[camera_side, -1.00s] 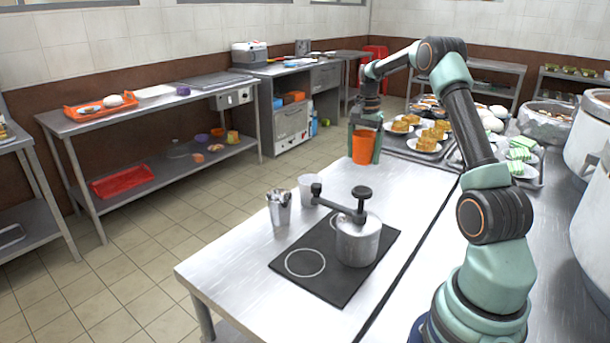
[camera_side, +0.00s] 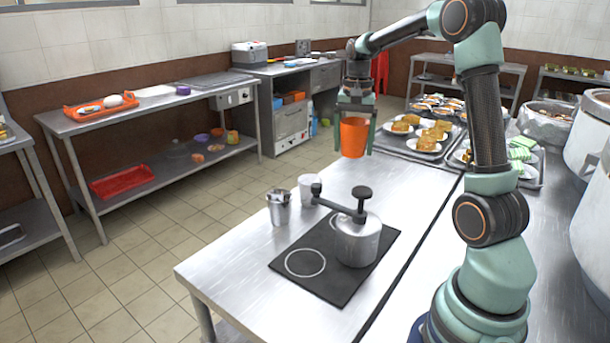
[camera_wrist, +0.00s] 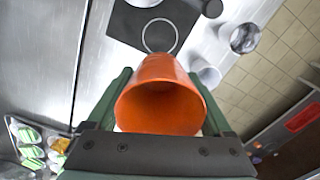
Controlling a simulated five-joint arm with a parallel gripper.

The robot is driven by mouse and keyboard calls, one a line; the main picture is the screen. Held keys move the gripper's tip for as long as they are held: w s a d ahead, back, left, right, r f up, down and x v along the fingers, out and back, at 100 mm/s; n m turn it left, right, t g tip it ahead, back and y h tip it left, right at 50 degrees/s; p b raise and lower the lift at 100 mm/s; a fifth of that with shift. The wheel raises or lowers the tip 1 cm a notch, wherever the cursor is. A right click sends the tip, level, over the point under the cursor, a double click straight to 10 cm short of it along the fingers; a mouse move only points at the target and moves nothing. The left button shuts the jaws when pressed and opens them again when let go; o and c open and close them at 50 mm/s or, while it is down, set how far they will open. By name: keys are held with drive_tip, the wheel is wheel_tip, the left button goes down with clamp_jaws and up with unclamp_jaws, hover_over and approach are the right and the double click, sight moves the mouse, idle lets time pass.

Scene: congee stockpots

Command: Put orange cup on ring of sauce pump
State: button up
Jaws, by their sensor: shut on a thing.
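My gripper (camera_side: 354,142) is shut on the orange cup (camera_side: 354,138) and holds it upright above the far part of the steel table. In the wrist view the orange cup (camera_wrist: 160,98) sits between my two green fingers, its open mouth facing the camera. The sauce pump (camera_side: 358,238) is a metal pot with a dark pump head and spout, standing on a black mat (camera_side: 320,290). A white ring (camera_side: 305,263) is drawn on the mat to the left of the pump. The ring (camera_wrist: 145,36) also shows in the wrist view, bare in its visible part.
A metal container (camera_side: 279,208) with items in it and a pale cup (camera_side: 308,189) stand left of the pump, near the table's left edge. Trays with plates of food (camera_side: 427,142) lie at the back right. The table's front left is clear.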

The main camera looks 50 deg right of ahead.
drive_tip(key=shift+s+a+f, duration=0.1)
drive_tip(key=shift+a, duration=0.25)
wheel_tip(320, 180, down, 20)
drive_tip(key=shift+r, duration=0.1)
idle(0.4)
drive_tip(key=o, duration=1.2)
drive_tip(key=shift+o, duration=0.2)
